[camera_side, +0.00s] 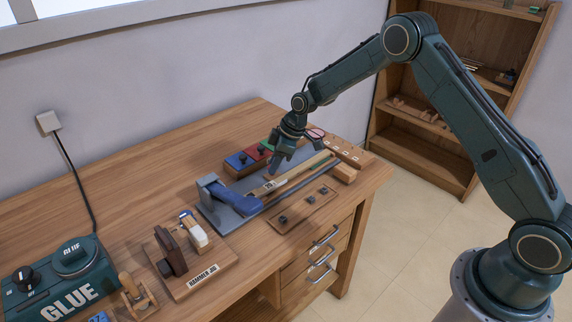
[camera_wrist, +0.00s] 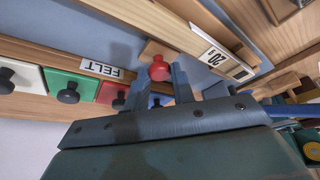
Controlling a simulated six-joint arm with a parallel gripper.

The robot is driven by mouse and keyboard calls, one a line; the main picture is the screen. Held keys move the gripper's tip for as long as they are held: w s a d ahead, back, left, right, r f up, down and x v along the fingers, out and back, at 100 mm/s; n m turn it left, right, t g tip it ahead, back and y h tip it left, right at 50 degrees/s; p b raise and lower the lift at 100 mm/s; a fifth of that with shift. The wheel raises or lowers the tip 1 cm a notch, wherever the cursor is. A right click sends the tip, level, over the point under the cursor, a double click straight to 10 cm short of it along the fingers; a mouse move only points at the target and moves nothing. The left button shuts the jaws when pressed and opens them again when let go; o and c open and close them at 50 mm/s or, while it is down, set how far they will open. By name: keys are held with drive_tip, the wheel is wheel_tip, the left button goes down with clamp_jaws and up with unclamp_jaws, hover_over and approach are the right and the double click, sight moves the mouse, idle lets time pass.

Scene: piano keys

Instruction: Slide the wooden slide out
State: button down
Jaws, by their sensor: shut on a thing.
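My gripper (camera_side: 275,170) reaches down over the blue-grey jig on the workbench. In the wrist view its two fingers (camera_wrist: 161,73) are on either side of a round red knob (camera_wrist: 158,68) and shut on it. The knob stands on a small wooden slide (camera_wrist: 150,49), which is partly hidden by the knob and fingers. A long pale wooden stick labelled 20 (camera_wrist: 200,38) lies beside it; it also shows in the side view (camera_side: 300,172). In the side view the gripper hides the knob and slide.
A FELT-labelled row of white, green and red lids with black knobs (camera_wrist: 68,92) lies close to my gripper. A blue clamp (camera_side: 228,196) stands at the jig's near end. A hammer jig (camera_side: 185,262) and glue machine (camera_side: 62,280) are at lower left. Bare bench lies behind.

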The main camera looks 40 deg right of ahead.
drive_tip(key=shift+d, duration=0.35)
drive_tip(key=c, duration=1.5)
unclamp_jaws()
drive_tip(key=o, duration=0.3)
drive_tip(key=shift+o, duration=0.2)
drive_tip(key=shift+a, duration=0.1)
drive_tip(key=shift+r, duration=0.15)
drive_tip(key=v, duration=1.3)
drive_tip(key=shift+r, duration=0.3)
drive_tip(key=shift+s+r, duration=0.1)
drive_tip(key=shift+s, duration=0.1)
